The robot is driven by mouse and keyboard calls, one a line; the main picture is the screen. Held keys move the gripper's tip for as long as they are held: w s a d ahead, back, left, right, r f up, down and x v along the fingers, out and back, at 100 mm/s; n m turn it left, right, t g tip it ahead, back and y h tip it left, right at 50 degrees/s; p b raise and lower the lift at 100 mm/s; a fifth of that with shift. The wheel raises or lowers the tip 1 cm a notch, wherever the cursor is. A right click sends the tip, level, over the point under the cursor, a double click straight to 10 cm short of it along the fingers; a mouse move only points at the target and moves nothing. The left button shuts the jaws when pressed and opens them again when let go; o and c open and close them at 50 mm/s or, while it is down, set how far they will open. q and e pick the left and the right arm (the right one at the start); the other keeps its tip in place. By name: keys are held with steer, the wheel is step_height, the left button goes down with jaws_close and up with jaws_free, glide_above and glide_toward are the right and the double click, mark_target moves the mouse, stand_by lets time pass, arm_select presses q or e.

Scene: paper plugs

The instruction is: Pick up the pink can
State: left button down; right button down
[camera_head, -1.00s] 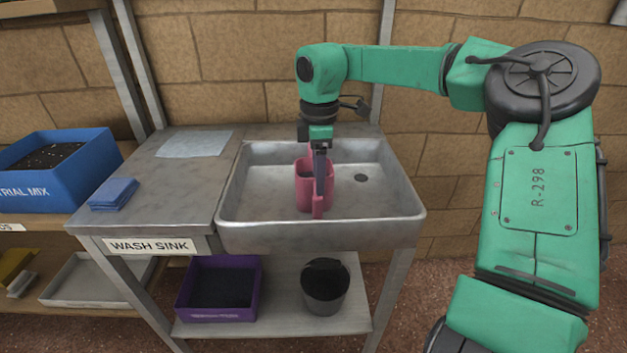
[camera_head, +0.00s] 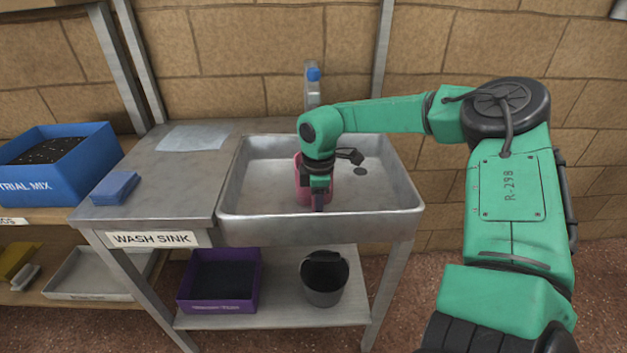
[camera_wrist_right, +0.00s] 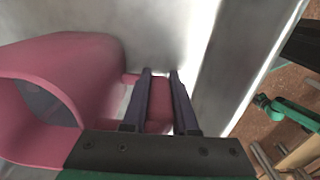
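The pink can (camera_head: 301,181) stands in the sink basin. In the head view my right arm's wrist hides much of it. In the right wrist view its round open-topped body (camera_wrist_right: 85,75) is at the left, and a narrow pink part like a handle (camera_wrist_right: 160,105) shows between my fingers. My right gripper (camera_head: 319,206) points down at the can's front side. In the wrist view its two dark fingers (camera_wrist_right: 161,75) are apart, one on each side of the pink part. I see no clear grip on it. My left gripper is out of view.
The metal sink (camera_head: 385,225) has walls close around the can and gripper. A tap (camera_head: 312,85) stands behind. The left counter (camera_head: 185,190) holds blue cloths (camera_head: 115,188) and a pale sheet (camera_head: 194,138). A purple bin (camera_head: 220,300) and dark bucket (camera_head: 324,285) are below.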

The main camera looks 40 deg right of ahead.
step_height(320, 180, up, 10)
steer(key=shift+r, duration=0.1)
stand_by(0.4)
